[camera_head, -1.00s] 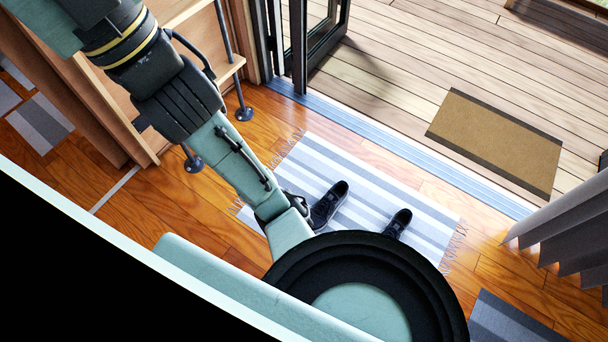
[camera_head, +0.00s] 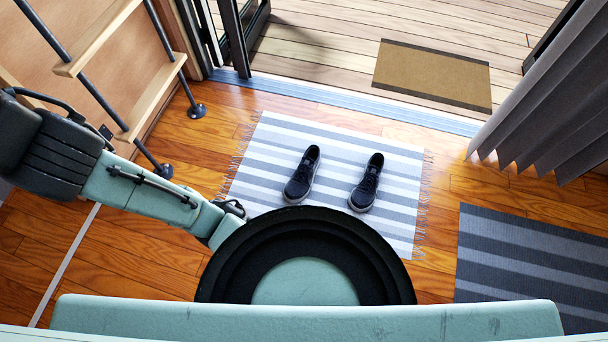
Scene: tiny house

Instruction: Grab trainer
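Two dark trainers with pale soles lie side by side on a striped grey and white rug (camera_head: 262,135).
An open glass door (camera_head: 245,40) leads to a wooden deck with a brown doormat (camera_head: 432,75). A grey curtain (camera_head: 545,95) hangs at the right, above a dark striped rug (camera_head: 535,262). A wooden ladder-like shelf (camera_head: 152,100) stands at the left. Wood floor around the rug is bare.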

